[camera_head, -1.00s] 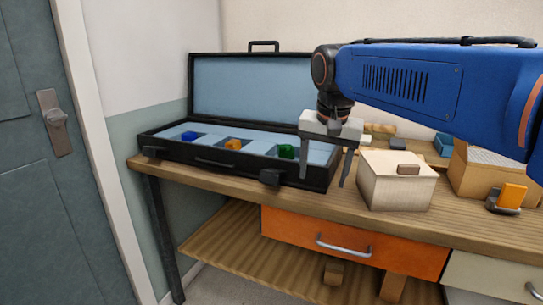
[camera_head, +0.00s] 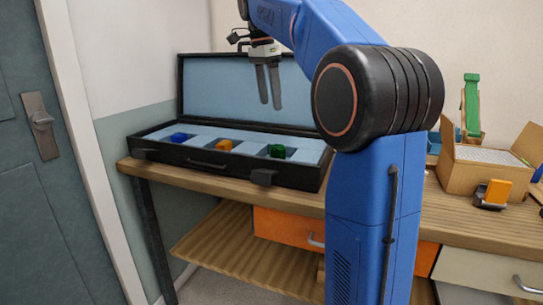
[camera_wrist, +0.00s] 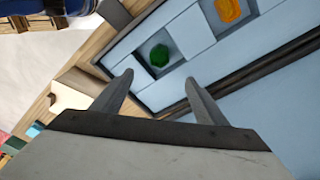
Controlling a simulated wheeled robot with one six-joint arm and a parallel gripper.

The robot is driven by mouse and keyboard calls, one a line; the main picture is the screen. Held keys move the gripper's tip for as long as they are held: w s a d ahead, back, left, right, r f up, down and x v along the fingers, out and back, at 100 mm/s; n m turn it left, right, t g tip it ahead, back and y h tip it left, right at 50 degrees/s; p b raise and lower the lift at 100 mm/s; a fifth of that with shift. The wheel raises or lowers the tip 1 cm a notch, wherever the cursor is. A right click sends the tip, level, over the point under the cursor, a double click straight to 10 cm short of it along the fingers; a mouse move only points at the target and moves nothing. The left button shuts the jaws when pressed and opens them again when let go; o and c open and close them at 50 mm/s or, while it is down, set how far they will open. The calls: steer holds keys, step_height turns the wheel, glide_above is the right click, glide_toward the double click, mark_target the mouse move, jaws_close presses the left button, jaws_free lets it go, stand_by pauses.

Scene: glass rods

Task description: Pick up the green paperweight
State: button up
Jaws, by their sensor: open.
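The green paperweight (camera_head: 277,151) sits in the right-hand compartment of the open black case (camera_head: 205,168). It also shows in the wrist view (camera_wrist: 159,56), in a square recess of the blue lining, beyond my fingertips. My gripper (camera_head: 269,104) is open and empty, raised above the case with its fingers pointing down. In the wrist view my two fingers (camera_wrist: 158,79) are spread apart, with nothing between them. An orange paperweight (camera_head: 226,144) and a blue paperweight (camera_head: 179,137) lie in the other compartments to the left.
The case's raised lid (camera_head: 215,95) stands behind my gripper. The case rests on a wooden workbench (camera_head: 450,222). A cardboard box (camera_head: 460,172) and an orange object on a dark stand (camera_head: 495,192) are at the right. My arm hides the bench's middle.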

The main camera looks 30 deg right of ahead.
mark_target(277, 146)
steer(key=f, duration=0.5)
steer(key=d+f, duration=0.1)
steer(key=f, duration=0.5)
steer(key=d+f, duration=0.1)
steer(key=f, duration=0.5)
steer(key=shift+s+d, duration=0.25)
steer(key=shift+r, duration=0.1)
steer(key=c, duration=1.4)
